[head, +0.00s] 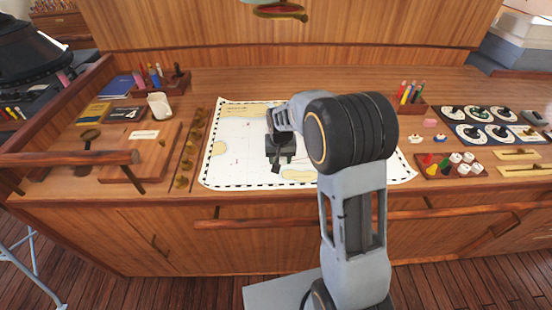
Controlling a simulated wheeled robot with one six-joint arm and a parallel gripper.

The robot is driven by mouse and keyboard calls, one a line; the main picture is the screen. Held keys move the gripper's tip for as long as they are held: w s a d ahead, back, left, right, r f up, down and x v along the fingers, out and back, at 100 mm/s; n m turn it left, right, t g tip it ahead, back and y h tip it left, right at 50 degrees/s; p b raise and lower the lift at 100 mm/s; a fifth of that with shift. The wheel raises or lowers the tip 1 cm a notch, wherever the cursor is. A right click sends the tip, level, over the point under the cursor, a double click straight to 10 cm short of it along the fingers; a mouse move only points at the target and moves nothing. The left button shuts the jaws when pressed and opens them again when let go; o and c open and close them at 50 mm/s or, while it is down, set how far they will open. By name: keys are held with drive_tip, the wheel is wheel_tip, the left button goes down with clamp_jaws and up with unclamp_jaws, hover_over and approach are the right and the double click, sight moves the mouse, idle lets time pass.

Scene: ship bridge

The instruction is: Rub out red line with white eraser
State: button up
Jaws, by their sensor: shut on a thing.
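The white chart (232,140) lies flat on the wooden desk, with a few small red marks (236,163) on its left part. They are too small for me to tell which is the red line. My gripper (277,167) points down over the middle of the chart. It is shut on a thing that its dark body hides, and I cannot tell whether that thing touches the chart. A small whitish block (415,138) lies on the desk right of the chart, near a pale pink block (429,123); I cannot tell whether it is the white eraser.
A brass-knobbed strip (189,150) and a wooden board (140,155) lie left of the chart. A pen holder (410,105), dial panels (480,114) and a tray of small pieces (450,166) are at right. A rail (260,222) runs along the front.

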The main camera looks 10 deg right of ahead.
sight(306, 158)
drive_tip(key=shift+d, duration=1.15)
drive_tip(key=shift+d, duration=0.1)
drive_tip(key=shift+d, duration=1.1)
drive_tip(key=shift+d, duration=1.15)
drive_tip(key=shift+w+d, duration=0.1)
drive_tip(key=shift+d, duration=1.05)
